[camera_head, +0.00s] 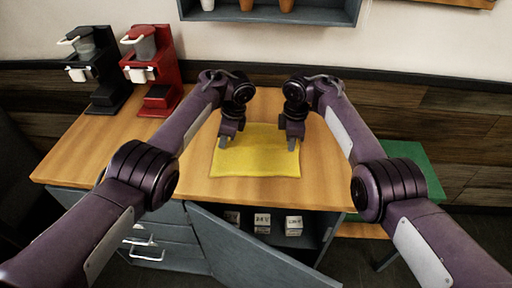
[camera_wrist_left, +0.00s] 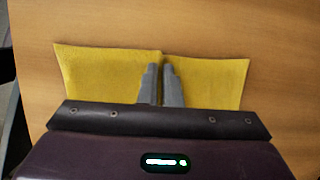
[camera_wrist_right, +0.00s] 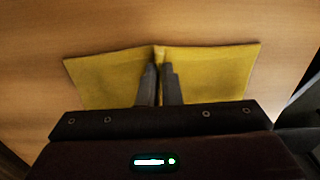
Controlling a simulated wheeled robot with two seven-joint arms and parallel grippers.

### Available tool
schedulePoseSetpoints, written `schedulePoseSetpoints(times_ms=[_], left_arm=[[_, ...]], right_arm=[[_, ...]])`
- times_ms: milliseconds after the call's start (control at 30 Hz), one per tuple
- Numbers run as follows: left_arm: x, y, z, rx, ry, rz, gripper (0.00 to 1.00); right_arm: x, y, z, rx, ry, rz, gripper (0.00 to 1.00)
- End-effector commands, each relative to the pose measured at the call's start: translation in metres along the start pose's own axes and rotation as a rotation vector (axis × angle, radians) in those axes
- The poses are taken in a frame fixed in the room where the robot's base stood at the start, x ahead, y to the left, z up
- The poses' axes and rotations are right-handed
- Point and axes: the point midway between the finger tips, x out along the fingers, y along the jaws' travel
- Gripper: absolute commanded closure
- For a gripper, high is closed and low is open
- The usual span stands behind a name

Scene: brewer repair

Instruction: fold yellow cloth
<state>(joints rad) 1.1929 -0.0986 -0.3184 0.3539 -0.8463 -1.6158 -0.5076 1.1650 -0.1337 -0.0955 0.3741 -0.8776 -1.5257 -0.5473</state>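The yellow cloth (camera_head: 255,163) lies spread on the wooden counter. My left gripper (camera_head: 225,143) is at the cloth's left part and my right gripper (camera_head: 293,144) is at its right part. In the left wrist view, the fingers (camera_wrist_left: 162,85) are nearly together, with a raised ridge of the cloth (camera_wrist_left: 105,72) running between them. The right wrist view shows the same: the fingers (camera_wrist_right: 161,85) are close together on a ridge in the cloth (camera_wrist_right: 215,72). Both look shut on the cloth. The cloth under the gripper bodies is hidden.
A black brewer (camera_head: 92,70) and a red brewer (camera_head: 158,70) stand at the counter's back left. A cabinet door (camera_head: 255,250) hangs open below the front edge, with small white boxes (camera_head: 262,222) inside. A green surface (camera_head: 415,165) is at the right. Wood around the cloth is clear.

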Motion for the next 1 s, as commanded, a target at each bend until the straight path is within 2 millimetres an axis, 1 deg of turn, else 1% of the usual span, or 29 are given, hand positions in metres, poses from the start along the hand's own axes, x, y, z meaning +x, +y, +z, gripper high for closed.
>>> schedulePoseSetpoints(times_ms=[133, 267, 367, 733, 833, 1000], left_arm=[[0.001, 0.0, 0.0, 0.0, 0.0, 0.001, 1.0], [-0.002, 0.0, 0.001, 0.0, 0.0, 0.001, 1.0], [-0.008, 0.0, 0.003, 0.0, 0.0, 0.001, 1.0], [-0.039, 0.0, 0.012, 0.0, 0.0, 0.001, 1.0], [-0.043, 0.0, 0.014, 0.0, 0.0, 0.001, 1.0], [-0.043, 0.0, 0.014, 0.0, 0.0, 0.001, 1.0]], right_arm=[[0.001, -0.001, 0.0, 0.0, 0.0, -0.002, 1.0], [-0.002, -0.001, 0.0, 0.0, 0.0, -0.002, 1.0], [-0.008, 0.0, 0.0, 0.0, 0.0, -0.002, 1.0], [-0.041, 0.0, 0.0, 0.0, 0.0, -0.001, 1.0], [-0.045, 0.0, 0.0, 0.0, 0.0, -0.001, 1.0], [-0.045, 0.0, 0.0, 0.0, 0.0, -0.001, 1.0]])
